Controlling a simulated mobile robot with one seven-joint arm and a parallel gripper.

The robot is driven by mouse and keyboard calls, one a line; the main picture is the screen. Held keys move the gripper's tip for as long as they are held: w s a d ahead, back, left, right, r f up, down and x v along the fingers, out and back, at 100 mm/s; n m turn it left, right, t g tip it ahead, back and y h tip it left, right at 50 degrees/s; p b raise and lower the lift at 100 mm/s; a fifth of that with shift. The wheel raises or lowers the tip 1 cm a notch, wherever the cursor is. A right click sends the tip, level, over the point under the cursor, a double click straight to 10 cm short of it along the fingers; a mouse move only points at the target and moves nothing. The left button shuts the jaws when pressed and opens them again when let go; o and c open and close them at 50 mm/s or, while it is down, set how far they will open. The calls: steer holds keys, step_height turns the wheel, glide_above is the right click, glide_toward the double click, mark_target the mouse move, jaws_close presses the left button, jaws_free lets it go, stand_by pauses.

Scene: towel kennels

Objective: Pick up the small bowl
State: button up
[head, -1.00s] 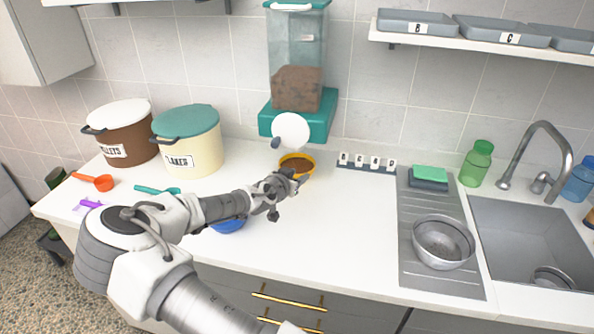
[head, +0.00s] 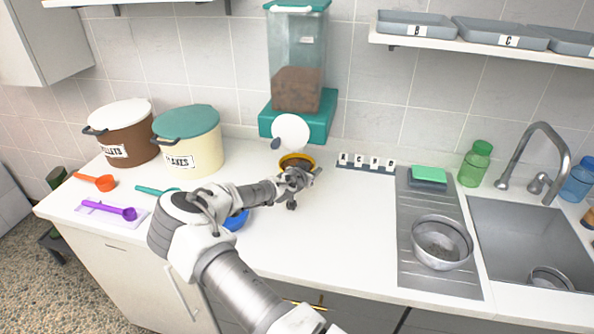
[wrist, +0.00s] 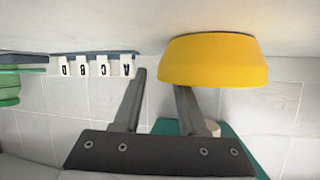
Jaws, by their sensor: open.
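The small yellow bowl (head: 284,165) stands on the counter below the dispenser, with brown contents. My gripper (head: 308,174) is at its near right side and covers part of it. In the wrist view, which is upside down, the yellow bowl (wrist: 213,60) shows its outer wall. My gripper (wrist: 160,80) is open there. One finger is outside the bowl, apart from it. The other finger's tip is hidden by the bowl at its rim; I cannot tell whether it touches.
The teal dispenser (head: 300,128) stands behind the yellow bowl. Letter blocks (head: 367,163) stand to the right. A metal bowl (head: 441,245) sits on the drainboard. The counter's front middle is clear.

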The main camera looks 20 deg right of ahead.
jaws_close()
stand_by(1.4)
